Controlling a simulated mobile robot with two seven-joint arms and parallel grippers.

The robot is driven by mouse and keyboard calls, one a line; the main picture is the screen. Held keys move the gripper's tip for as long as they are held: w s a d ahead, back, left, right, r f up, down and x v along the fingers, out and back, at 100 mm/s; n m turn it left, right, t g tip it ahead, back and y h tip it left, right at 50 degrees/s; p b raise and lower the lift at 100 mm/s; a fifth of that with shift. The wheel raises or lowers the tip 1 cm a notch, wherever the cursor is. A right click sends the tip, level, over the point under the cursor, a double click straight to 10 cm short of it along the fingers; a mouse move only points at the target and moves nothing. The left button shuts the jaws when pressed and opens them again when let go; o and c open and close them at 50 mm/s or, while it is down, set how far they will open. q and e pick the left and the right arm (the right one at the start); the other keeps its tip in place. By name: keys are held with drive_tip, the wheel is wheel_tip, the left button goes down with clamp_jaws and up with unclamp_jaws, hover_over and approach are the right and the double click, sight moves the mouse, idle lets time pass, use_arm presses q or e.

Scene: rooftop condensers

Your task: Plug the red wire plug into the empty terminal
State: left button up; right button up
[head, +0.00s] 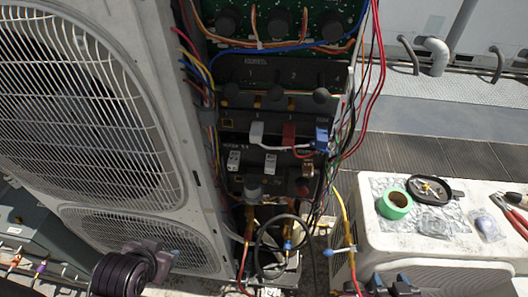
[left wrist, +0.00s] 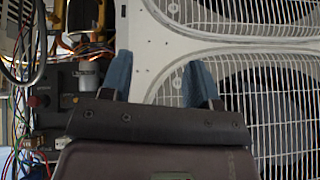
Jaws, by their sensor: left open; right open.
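A red plug-like block (head: 289,132) sits in the middle row of the dark terminal panel (head: 240,72), between a white plug (head: 256,132) and a blue plug (head: 321,138). A short red wire runs near it. I cannot tell how deeply the red block sits, or which terminal is empty. My right gripper (head: 390,285) is open at the bottom edge of the head view, well below the panel. My left gripper (head: 150,250) is low in front of the condenser; in the left wrist view (left wrist: 160,80) its blue fingers are apart with nothing between them.
The large condenser (head: 185,150) with fan grilles stands left of the panel. Loose wires (head: 372,70) hang along the panel's right side. A white box (head: 370,235) at right carries green tape (head: 395,204), a black round part (head: 430,190) and red-handled pliers (head: 510,212).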

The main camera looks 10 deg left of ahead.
use_arm(q)
drive_tip(key=w+d+r+m, duration=0.3)
drive_tip(key=d+r+m, duration=0.3)
drive_tip(key=r, duration=0.2)
drive_tip(key=m+t, duration=0.7)
drive_tip(key=m, duration=2.1)
approach(289, 137)
drive_tip(key=shift+h, duration=0.3)
drive_tip(key=x, duration=0.6)
drive_tip(key=p+x, duration=0.1)
drive_tip(key=x, duration=0.3)
drive_tip(key=shift+a, duration=0.25)
clamp_jaws()
